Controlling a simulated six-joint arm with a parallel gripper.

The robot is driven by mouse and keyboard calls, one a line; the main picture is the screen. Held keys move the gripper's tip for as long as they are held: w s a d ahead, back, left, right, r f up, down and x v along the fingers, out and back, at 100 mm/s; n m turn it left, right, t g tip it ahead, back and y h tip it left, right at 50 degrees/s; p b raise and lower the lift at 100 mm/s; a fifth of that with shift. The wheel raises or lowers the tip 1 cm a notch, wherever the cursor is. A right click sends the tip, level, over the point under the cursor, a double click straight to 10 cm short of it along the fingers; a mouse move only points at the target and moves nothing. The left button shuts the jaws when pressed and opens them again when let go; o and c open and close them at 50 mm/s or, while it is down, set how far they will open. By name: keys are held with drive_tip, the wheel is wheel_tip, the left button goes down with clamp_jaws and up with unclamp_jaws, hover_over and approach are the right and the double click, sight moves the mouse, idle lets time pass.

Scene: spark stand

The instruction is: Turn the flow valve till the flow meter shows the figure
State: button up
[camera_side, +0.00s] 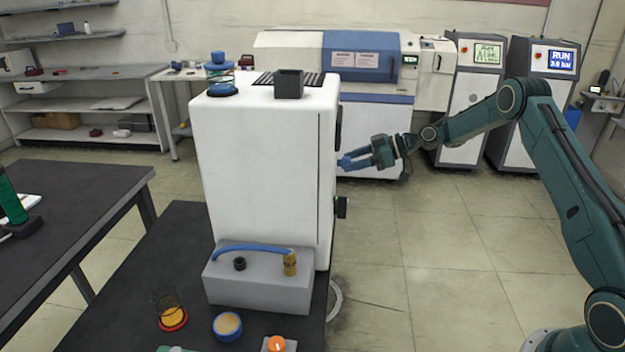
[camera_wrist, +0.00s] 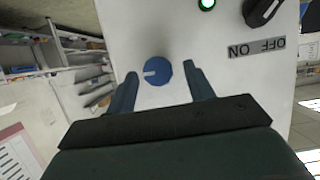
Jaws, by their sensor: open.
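The flow valve, a round blue knob (camera_wrist: 157,71) with a white pointer line, is on a white panel in the wrist view. The line points left in that picture. My gripper (camera_wrist: 160,69) is open, with one finger on each side of the knob and a small gap showing on both sides. In the side view my gripper (camera_side: 352,160) is at the right face of the white cabinet (camera_side: 260,160). The knob cannot be told clearly from the fingertips there. I cannot make out a flow meter reading in either view.
On the same panel are a lit green lamp (camera_wrist: 207,4), a black rotary switch (camera_wrist: 262,12) and an ON/OFF label (camera_wrist: 257,47), upside down. A grey box (camera_side: 258,285) with a blue hose (camera_side: 250,248) stands before the cabinet.

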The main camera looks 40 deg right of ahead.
drive_tip(key=v, duration=1.3)
drive_tip(key=s+a+r+g+h, duration=0.2)
drive_tip(key=s+a+r+h, duration=0.15)
drive_tip(key=a+r, duration=0.6)
drive_tip(key=s+a+r+m+g+h, duration=0.1)
drive_tip(key=s+a+m+h, duration=0.1)
drive_tip(key=s+a, duration=0.6)
drive_tip(key=shift+s+a, duration=0.3)
drive_tip(key=shift+s, duration=1.35)
drive_tip(key=shift+r+h, duration=0.1)
drive_tip(key=shift+h, duration=0.15)
